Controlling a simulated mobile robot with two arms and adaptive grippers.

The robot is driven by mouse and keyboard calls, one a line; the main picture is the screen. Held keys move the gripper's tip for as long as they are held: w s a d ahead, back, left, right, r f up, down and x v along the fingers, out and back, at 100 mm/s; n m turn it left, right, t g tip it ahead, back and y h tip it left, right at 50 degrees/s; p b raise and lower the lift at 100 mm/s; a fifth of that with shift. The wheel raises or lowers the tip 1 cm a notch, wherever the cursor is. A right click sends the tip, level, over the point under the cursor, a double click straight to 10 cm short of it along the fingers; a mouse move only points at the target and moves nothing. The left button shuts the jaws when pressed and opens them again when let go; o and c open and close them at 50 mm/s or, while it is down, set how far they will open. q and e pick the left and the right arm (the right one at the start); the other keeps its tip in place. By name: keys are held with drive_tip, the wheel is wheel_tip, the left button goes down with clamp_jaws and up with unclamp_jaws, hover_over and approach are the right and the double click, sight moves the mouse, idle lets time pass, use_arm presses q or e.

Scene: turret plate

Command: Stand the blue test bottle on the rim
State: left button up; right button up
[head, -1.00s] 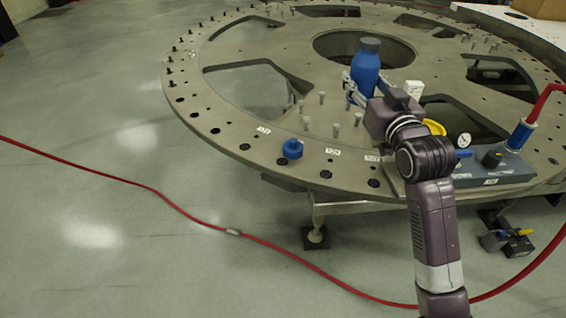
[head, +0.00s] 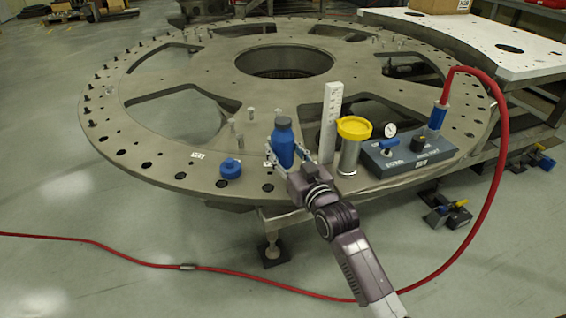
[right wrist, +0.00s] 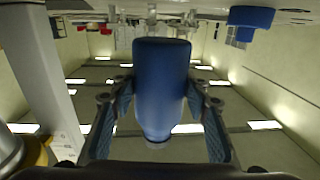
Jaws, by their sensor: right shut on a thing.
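The blue test bottle (head: 283,145) has a dark grey cap and is upright over the near part of the plate's rim (head: 200,180). My right gripper (head: 288,158) is shut on the bottle, with one finger on each side. In the right wrist view the bottle (right wrist: 161,85) appears upside down between the two fingers (right wrist: 160,105), its base toward the plate at the top. I cannot tell whether its base touches the rim. My left gripper is not in view.
A blue knobbed piece (head: 230,168) sits on the rim left of the bottle. A white upright scale (head: 330,122), a yellow-topped metal cylinder (head: 350,155) and a grey gauge box (head: 410,155) stand to the right. A red hose (head: 503,150) loops from the box.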

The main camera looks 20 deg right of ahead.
sight(287, 168)
wheel_tip(287, 168, down, 4)
drive_tip(key=shift+r, duration=0.1)
idle(0.4)
drive_tip(key=o, duration=1.6)
drive_tip(key=shift+f, duration=0.35)
drive_tip(key=shift+o, duration=0.2)
drive_tip(key=shift+s+r, duration=0.15)
drive_tip(key=s+d, duration=0.1)
drive_tip(key=s, duration=1)
drive_tip(key=shift+s+d+b, duration=0.15)
drive_tip(key=shift+s+b, duration=0.25)
drive_tip(key=shift+b, duration=0.05)
